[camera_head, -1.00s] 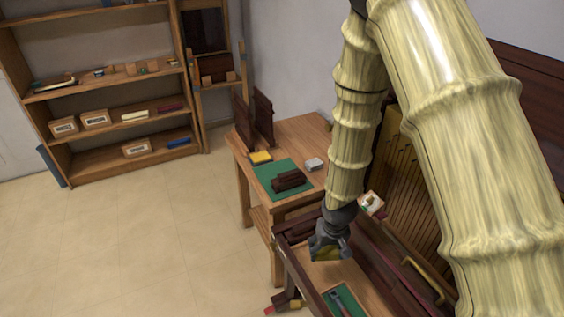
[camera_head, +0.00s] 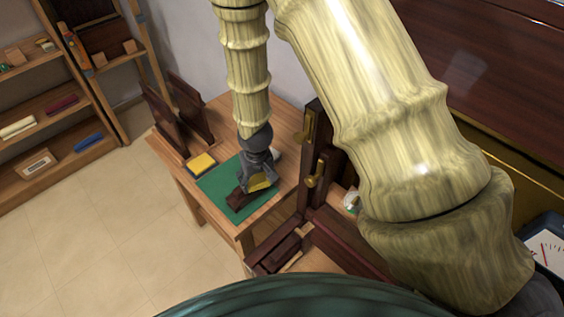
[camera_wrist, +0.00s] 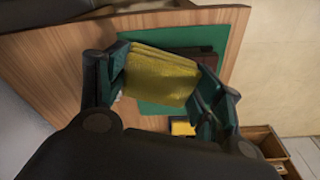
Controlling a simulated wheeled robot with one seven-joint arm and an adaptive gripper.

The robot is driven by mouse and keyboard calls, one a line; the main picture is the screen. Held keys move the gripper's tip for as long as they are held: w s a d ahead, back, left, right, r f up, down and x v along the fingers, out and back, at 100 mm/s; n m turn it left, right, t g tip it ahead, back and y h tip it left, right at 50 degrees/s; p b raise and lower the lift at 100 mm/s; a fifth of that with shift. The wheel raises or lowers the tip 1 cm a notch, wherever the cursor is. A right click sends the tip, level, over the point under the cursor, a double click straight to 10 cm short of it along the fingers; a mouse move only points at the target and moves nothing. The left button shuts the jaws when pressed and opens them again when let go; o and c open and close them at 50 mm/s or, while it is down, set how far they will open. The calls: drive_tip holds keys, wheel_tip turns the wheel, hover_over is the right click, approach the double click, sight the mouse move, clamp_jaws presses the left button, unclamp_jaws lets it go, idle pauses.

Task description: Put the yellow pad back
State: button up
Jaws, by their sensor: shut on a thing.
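My gripper (camera_head: 260,178) is shut on a yellow pad (camera_wrist: 160,75). In the wrist view the pad lies across between both dark green fingers. In the head view the held pad (camera_head: 263,183) shows as a small yellow patch at the fingertips, over the green mat (camera_head: 218,184) on the small wooden table (camera_head: 222,113). I cannot tell its height above the mat. A second yellow pad (camera_head: 201,162) lies on a dark base left of the mat; it also shows in the wrist view (camera_wrist: 182,127).
A dark brown block (camera_head: 240,200) sits on the mat beneath my gripper, partly hidden. Dark upright panels (camera_head: 178,115) stand at the table's left back. The piano (camera_head: 335,235) with brass fittings is to the right. Shelves (camera_head: 55,115) stand at far left. Open floor lies in front.

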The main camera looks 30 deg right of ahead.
sight(288, 175)
drive_tip(key=w+d+m, duration=0.1)
drive_tip(key=d+m+b, duration=0.1)
drive_tip(key=w+d+f+m+b, duration=0.1)
drive_tip(key=d, duration=0.1)
drive_tip(key=shift+w+h, duration=0.3)
drive_tip(key=shift+w, duration=0.05)
drive_tip(key=w+d+f+m+b, duration=0.1)
drive_tip(key=d+m, duration=0.2)
drive_tip(key=w+d+f+m+b, duration=0.1)
drive_tip(key=d+m+b, duration=0.1)
drive_tip(key=d+m, duration=0.1)
drive_tip(key=w+d+f+m+g+b, duration=0.1)
drive_tip(key=d+m, duration=0.2)
drive_tip(key=m, duration=0.1)
drive_tip(key=shift+w+d+f+m+h, duration=0.2)
drive_tip(key=shift+d+f+m+h, duration=0.1)
drive_tip(key=shift+h, duration=0.1)
drive_tip(key=shift+f+p, duration=0.5)
drive_tip(key=shift+f, duration=2.25)
drive_tip(key=shift+f, duration=0.2)
drive_tip(key=o, duration=1)
drive_tip(key=shift+r, duration=0.1)
drive_tip(key=shift+a+r, duration=0.1)
drive_tip(key=shift+r, duration=0.1)
